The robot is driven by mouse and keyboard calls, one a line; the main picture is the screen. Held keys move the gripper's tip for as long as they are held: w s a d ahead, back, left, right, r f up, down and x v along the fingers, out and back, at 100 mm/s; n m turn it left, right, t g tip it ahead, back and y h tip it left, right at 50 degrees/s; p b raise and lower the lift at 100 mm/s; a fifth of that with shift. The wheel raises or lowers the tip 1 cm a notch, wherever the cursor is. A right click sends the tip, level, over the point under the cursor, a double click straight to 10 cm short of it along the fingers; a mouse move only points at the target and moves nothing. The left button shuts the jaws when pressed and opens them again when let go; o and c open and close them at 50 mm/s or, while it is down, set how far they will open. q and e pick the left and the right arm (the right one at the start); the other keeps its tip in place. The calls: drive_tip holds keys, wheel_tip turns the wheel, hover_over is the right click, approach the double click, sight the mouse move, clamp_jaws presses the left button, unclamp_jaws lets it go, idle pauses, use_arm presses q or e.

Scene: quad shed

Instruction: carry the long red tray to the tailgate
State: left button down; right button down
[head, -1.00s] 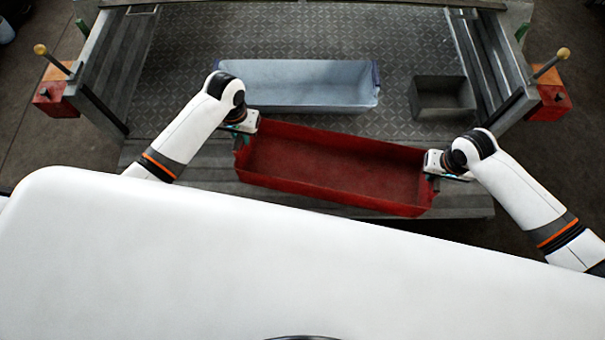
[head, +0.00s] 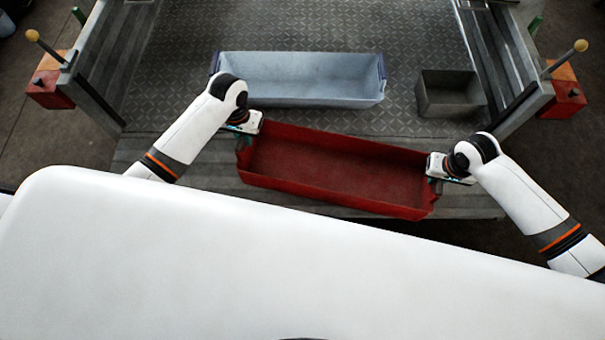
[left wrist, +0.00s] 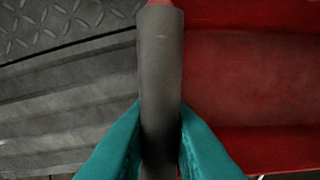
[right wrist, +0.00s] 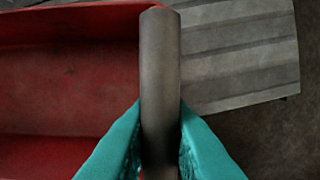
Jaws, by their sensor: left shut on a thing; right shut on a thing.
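The long red tray (head: 335,172) is empty and hangs between my two grippers, tilted slightly in the head view with its right end nearer me. It overlaps the ribbed grey tailgate (head: 190,178) in the picture; I cannot tell whether it touches it. My left gripper (head: 243,135) is shut on the grey handle (left wrist: 160,75) at the tray's left end. My right gripper (head: 437,168) is shut on the grey handle (right wrist: 160,70) at the right end. The teal fingers show on both sides of each handle in the wrist views.
A pale blue-grey tray (head: 300,80) lies on the checker-plate bed (head: 400,40) beyond the red tray. A small dark open box (head: 450,93) stands to its right. Side walls and red-orange blocks with yellow-knobbed levers (head: 47,88) flank the bed.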

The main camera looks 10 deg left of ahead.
use_arm(q)
drive_tip(key=shift+a+f, duration=0.1)
drive_tip(key=shift+f, duration=0.4)
use_arm(e)
drive_tip(key=shift+d+f, duration=0.15)
drive_tip(key=shift+f, duration=0.35)
use_arm(q)
drive_tip(key=c, duration=1.6)
unclamp_jaws()
drive_tip(key=shift+r, duration=0.2)
use_arm(e)
drive_tip(key=c, duration=1.6)
unclamp_jaws()
drive_tip(key=shift+r, duration=0.2)
use_arm(q)
drive_tip(key=shift+o, duration=1.2)
use_arm(e)
drive_tip(key=shift+o, duration=1.2)
use_arm(q)
wheel_tip(320, 180, up, 11)
drive_tip(key=shift+f, duration=0.1)
drive_tip(key=shift+r, duration=0.55)
use_arm(e)
drive_tip(key=shift+r, duration=0.15)
drive_tip(key=r, duration=0.4)
drive_tip(key=s+r, duration=0.1)
drive_tip(key=r, duration=0.6)
drive_tip(key=shift+s+r, duration=0.25)
drive_tip(key=shift+r, duration=0.1)
